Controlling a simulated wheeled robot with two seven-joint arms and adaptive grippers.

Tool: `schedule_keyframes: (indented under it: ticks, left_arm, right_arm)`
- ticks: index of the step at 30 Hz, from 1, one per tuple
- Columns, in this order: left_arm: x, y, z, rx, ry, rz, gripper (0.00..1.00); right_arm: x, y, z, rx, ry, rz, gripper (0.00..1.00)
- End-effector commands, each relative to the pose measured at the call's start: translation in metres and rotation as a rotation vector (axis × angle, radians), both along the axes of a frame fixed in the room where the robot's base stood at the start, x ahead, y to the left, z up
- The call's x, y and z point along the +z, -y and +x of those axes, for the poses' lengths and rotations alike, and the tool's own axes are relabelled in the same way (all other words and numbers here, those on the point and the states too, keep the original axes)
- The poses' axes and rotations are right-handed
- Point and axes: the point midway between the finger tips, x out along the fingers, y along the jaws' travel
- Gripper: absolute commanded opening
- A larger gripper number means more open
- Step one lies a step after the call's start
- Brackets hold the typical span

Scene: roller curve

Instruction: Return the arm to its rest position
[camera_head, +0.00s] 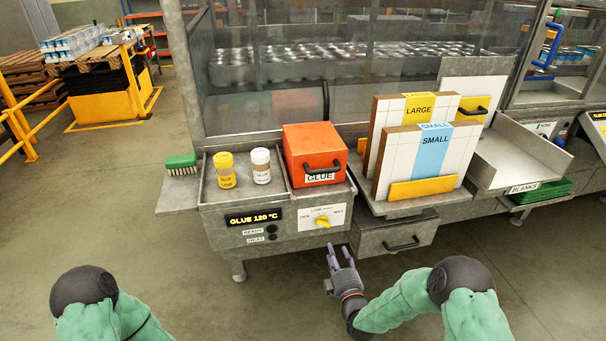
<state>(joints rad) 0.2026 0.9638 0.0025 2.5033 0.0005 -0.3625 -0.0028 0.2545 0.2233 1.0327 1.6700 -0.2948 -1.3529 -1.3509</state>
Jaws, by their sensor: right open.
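My right gripper (341,258) is open and empty. It hangs in front of the machine's lower front, below the glue control panel (285,223) and left of a grey drawer (395,240). My right arm (405,300) is bent in from the lower right, in a green sleeve. My left arm (100,310) shows only as a green sleeve and a dark joint at the lower left. The left gripper is out of the picture.
A green brush (181,163) lies on the side shelf. Large and small blanks (425,150) stand at right.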

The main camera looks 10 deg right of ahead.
Motion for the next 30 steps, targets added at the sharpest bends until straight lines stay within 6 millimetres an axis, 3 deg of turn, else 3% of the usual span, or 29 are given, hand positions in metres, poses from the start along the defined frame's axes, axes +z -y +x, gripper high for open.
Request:
schedule_keyframes:
  ticks: [5,8,11,15,19,24,27,30]
  left_arm:
    - [0.004,0.000,0.000,0.000,0.000,0.000,0.40]
    - [0.011,0.000,0.000,0.000,0.000,0.000,0.40]
    - [0.019,0.000,0.000,0.000,0.000,0.000,0.40]
    - [0.030,0.000,0.000,0.000,0.000,0.000,0.40]
    - [0.040,0.000,0.000,0.000,0.000,0.000,0.40]
    - [0.050,0.000,0.000,0.000,0.000,0.000,0.40]
    - [0.053,0.000,0.000,0.000,0.000,0.000,0.40]
    - [0.054,0.000,0.000,0.000,0.000,0.000,0.40]
  right_arm:
    - [-0.015,-0.006,-0.003,0.011,-0.079,0.071,0.49]
    - [-0.043,-0.016,-0.014,0.018,-0.231,0.213,0.49]
    - [-0.082,-0.032,-0.037,-0.002,-0.448,0.410,0.49]
    - [-0.131,-0.056,-0.091,-0.102,-0.771,0.688,0.49]
    - [-0.163,-0.078,-0.157,-0.266,-1.060,0.917,0.49]
    - [-0.179,-0.101,-0.243,-0.533,-1.358,1.123,0.49]
    - [-0.180,-0.108,-0.277,-0.662,-1.462,1.185,0.49]
    - [-0.179,-0.112,-0.297,-0.741,-1.515,1.217,0.49]
